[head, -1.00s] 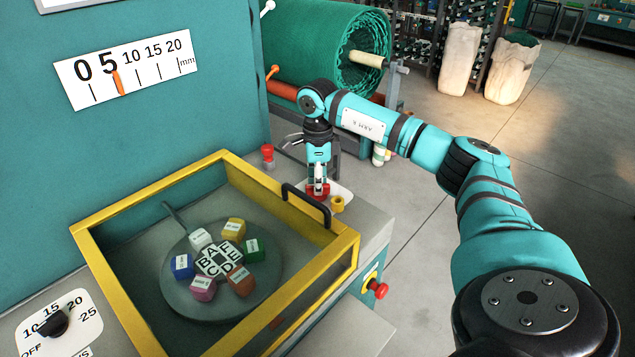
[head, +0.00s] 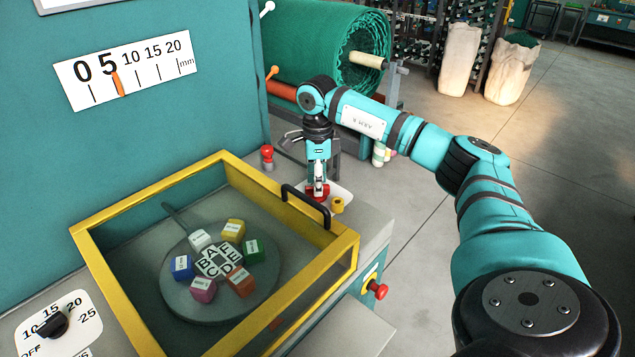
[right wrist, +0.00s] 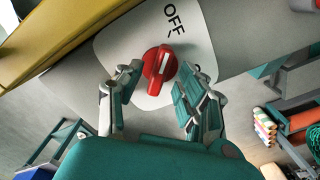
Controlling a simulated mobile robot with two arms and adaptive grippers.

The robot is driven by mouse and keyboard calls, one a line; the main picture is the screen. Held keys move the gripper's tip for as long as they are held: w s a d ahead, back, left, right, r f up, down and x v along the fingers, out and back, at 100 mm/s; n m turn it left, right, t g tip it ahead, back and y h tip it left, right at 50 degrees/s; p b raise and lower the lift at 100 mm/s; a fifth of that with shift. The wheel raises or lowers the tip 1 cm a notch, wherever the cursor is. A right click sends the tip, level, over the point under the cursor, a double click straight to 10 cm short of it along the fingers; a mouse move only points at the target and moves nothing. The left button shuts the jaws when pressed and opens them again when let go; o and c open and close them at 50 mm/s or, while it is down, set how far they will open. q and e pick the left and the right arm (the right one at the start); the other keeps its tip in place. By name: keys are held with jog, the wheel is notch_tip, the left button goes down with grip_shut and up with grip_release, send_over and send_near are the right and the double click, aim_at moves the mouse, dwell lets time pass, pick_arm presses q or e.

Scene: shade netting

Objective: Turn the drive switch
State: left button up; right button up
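The drive switch (right wrist: 160,65) is a red rotary knob with a white stripe, on a white plate (right wrist: 205,62) marked OFF. Its stripe points roughly toward the OFF mark. In the head view the red switch (head: 318,193) sits at the right end of the machine top, partly covered by my gripper. My right gripper (head: 319,186) points down over it. In the right wrist view my right gripper (right wrist: 160,80) is open, one finger on each side of the knob, with narrow gaps showing. My left gripper is not in view.
A yellow-framed guard (head: 205,172) with a black handle (head: 306,205) stands just left of my right gripper. A red button (head: 378,289) sticks out of the machine's side. Floor to the right is open.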

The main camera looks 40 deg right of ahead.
notch_tip(320, 180, up, 11)
jog(key=shift+r, duration=0.15)
dwell(0.7)
